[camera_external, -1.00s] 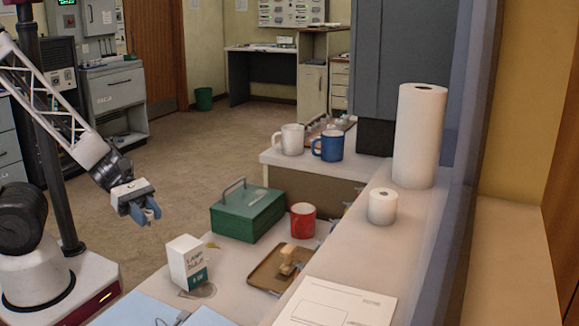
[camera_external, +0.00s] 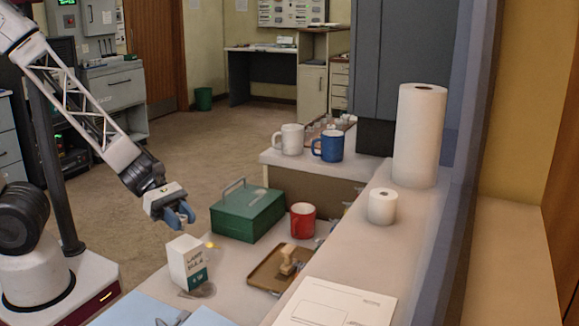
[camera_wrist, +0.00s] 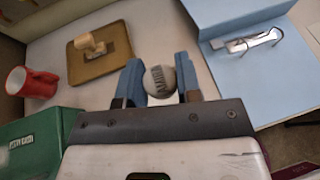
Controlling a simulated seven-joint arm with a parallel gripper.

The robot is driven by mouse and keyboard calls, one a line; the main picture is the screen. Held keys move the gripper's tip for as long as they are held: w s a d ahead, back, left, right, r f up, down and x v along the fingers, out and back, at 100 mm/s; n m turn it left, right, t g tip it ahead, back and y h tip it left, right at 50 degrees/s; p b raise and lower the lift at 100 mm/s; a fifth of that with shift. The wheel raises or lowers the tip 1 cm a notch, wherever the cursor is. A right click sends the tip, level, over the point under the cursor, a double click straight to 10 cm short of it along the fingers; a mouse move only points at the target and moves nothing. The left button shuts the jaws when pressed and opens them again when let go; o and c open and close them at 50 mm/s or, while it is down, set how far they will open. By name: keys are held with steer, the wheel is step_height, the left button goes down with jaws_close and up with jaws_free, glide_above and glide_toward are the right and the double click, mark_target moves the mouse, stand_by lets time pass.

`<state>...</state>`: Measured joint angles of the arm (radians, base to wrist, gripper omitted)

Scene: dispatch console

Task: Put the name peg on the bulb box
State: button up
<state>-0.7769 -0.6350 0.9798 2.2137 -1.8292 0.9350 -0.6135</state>
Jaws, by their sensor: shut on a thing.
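The bulb box (camera_external: 187,262) is a small white carton with dark lettering and a green band, upright on the counter in the external view. My gripper (camera_external: 181,216) is above the box and apart from it. The fingers hide the peg in the external view. I cannot make out the box in the wrist view.
A green cash box (camera_external: 247,213) and a red mug (camera_external: 302,221) stand behind the bulb box. A brown tray (camera_external: 262,280) with a wooden-handled stamp (camera_external: 288,262) lies to the right. Blue folders (camera_external: 125,308) lie in front.

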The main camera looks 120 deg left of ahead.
mark_target(183, 229)
steer(key=shift+f, duration=1.7)
steer(key=shift+f, duration=0.15)
steer(key=o, duration=0.9)
steer(key=shift+s+r, duration=0.1)
steer(key=shift+r, duration=0.1)
steer(key=shift+s+a+r, duration=0.2)
steer(key=shift+s+r, duration=0.05)
steer(key=shift+s, duration=0.3)
steer(key=shift+v, duration=5.25)
steer(key=shift+s+d+f, duration=0.1)
